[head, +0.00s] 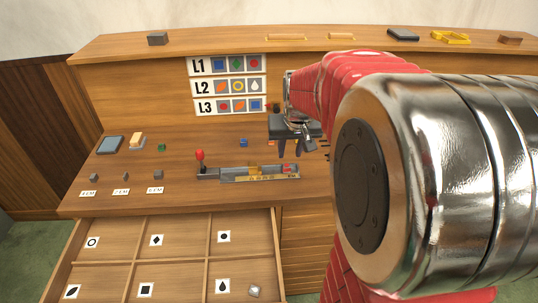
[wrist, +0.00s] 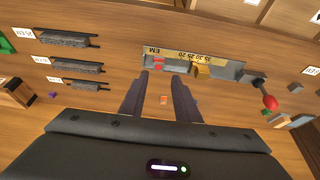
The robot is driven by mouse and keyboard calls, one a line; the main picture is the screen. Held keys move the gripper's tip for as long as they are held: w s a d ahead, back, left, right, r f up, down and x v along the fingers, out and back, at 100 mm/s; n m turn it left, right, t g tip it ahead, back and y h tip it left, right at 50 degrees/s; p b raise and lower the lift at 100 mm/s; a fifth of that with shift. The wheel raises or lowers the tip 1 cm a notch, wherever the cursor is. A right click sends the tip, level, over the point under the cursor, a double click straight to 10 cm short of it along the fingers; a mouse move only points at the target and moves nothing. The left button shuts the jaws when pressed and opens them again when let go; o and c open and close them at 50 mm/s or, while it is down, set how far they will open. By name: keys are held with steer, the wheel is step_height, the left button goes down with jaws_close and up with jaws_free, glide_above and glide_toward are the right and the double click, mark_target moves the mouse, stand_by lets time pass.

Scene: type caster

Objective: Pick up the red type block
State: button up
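My gripper (head: 290,154) points down over the desk just behind the caster and is open. Its two dark fingers (wrist: 160,82) stand apart in the wrist view. A small orange-red block (wrist: 164,99) shows in the gap between them, untouched as far as I can tell; it seems to lie on the desk below. In the head view, a small orange block (head: 270,142) shows beside the gripper. A red piece (head: 289,168) sits in the caster's channel, also seen in the wrist view (wrist: 158,58). I cannot tell for sure which is the red type block.
The caster (head: 232,180) has a red-knobbed lever (head: 199,155) at its left end. A blue block (head: 243,142) and a green block (head: 161,147) lie on the desk. An open divided drawer (head: 190,246) juts out in front. A sign board (head: 227,86) stands behind.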

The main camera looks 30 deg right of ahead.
glide_above(287, 167)
steer(key=s+a, duration=0.1)
steer(key=s, duration=0.1)
steer(key=shift+a+f, duration=0.1)
steer(key=shift+f, duration=2.45)
steer(key=shift+f, duration=0.1)
steer(key=shift+x, duration=2.5)
steer(key=shift+s, duration=0.1)
steer(key=shift+c, duration=0.6)
jaws_close()
